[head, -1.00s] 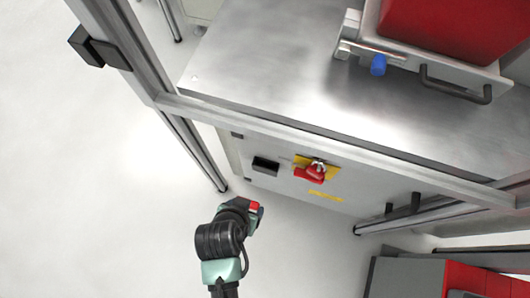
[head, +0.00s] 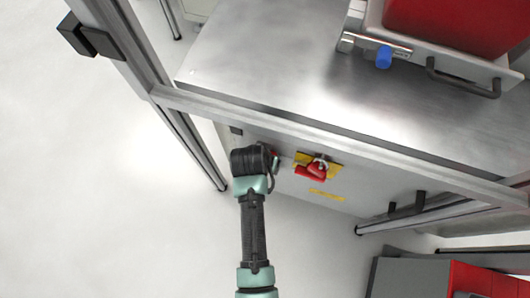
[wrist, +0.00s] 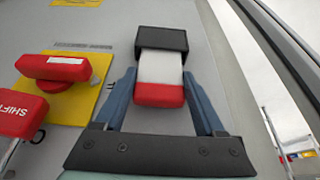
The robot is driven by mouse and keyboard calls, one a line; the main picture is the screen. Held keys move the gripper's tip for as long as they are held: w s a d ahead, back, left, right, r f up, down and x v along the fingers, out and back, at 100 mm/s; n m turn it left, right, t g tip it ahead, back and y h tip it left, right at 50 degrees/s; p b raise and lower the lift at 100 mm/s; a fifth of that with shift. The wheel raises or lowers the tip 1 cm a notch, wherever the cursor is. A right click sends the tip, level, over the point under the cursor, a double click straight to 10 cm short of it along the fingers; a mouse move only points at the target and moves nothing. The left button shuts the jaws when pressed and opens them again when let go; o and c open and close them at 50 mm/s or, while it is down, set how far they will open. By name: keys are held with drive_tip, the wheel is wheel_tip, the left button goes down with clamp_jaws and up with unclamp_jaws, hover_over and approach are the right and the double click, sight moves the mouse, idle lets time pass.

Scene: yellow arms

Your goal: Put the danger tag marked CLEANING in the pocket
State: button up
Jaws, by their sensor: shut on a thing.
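The danger tag (wrist: 159,67), white with a red end, sits between the two blue fingers of my gripper (wrist: 160,88) in the wrist view. My gripper is shut on it. No lettering on the tag can be read. The black pocket (wrist: 162,37) is on the grey panel, straight ahead of the tag. The tag's far end meets the pocket's lower edge in this view; I cannot tell whether it is inside or just in front. In the head view my wrist hides the pocket and most of the tag.
A red rotary switch (wrist: 55,70) on a yellow plate (wrist: 88,98) is left of the pocket. A red tag or lock marked SHIFT (wrist: 20,114) hangs below it. The metal table top (head: 270,65) overhangs the panel, with a frame rail (head: 300,130) along its edge.

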drive_tip(key=shift+f, duration=0.95)
drive_tip(key=shift+w+f, duration=0.15)
drive_tip(key=shift+f, duration=0.2)
drive_tip(key=shift+b, duration=0.3)
drive_tip(key=o, duration=1.4)
drive_tip(key=shift+f, duration=0.1)
drive_tip(key=shift+o, duration=0.2)
drive_tip(key=p+v, duration=0.3)
drive_tip(key=v, duration=0.9)
drive_tip(key=shift+p, duration=0.3)
